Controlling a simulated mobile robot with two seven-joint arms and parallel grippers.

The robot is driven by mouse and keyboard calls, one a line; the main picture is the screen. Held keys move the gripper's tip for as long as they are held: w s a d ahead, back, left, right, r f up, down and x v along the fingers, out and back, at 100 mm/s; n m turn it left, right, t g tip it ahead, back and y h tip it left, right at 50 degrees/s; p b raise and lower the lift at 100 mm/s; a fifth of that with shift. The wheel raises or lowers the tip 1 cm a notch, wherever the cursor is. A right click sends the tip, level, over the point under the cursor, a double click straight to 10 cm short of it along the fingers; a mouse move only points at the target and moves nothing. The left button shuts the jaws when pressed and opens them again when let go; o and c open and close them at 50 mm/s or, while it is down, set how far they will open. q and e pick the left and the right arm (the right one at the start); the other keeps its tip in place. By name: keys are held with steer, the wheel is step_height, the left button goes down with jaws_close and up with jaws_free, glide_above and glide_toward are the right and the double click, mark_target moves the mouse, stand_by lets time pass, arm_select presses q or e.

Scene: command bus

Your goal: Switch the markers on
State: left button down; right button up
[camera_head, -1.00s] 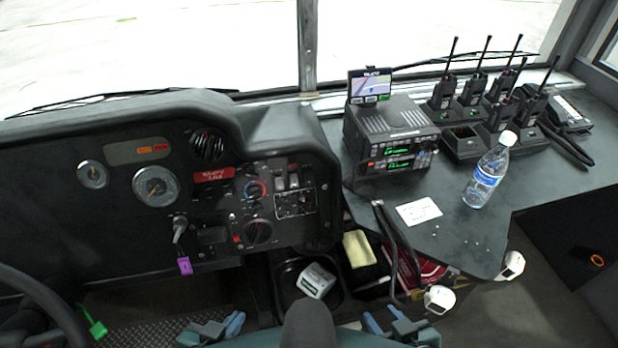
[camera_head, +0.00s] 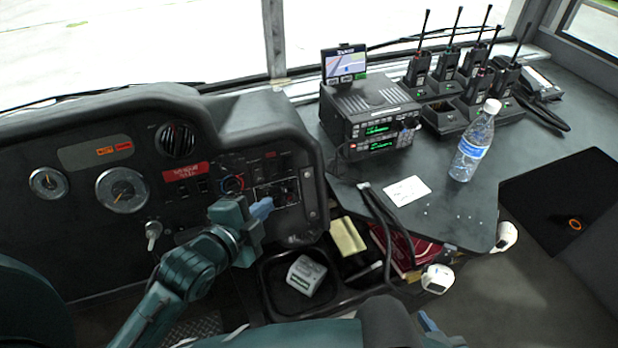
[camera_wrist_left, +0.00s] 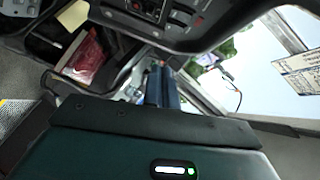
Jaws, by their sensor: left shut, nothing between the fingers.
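The dashboard switch panel (camera_head: 277,190), a small group of switches and knobs in a pale outline, sits right of the red-and-blue ringed dial (camera_head: 232,184). I cannot read which switch is for the markers. The panel also shows at the top of the left wrist view (camera_wrist_left: 150,10). My left gripper (camera_head: 264,208) is shut and empty, its blue fingertips close in front of the panel's lower left. I cannot tell whether they touch it. The gripper hides the dashboard's lower controls. Its blue fingers also show in the left wrist view (camera_wrist_left: 160,88). Only a bit of my right gripper (camera_head: 428,322) shows at the bottom edge.
The radio unit (camera_head: 375,125) with a small screen (camera_head: 345,64) stands right of the dashboard. Several handheld radios (camera_head: 470,75) and a water bottle (camera_head: 473,142) stand on the side counter. A card (camera_head: 407,191) lies there.

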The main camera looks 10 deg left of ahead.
arm_select(q)
steer(key=shift+w+d+r+m, duration=0.15)
steer(key=shift+w+r+m, duration=0.15)
steer(key=shift+w+m, duration=0.1)
glide_toward(298, 167)
steer(key=w+d, duration=0.1)
steer(key=w, duration=0.2)
steer(key=shift+w+f, duration=0.35)
steer(key=shift+f, duration=0.35)
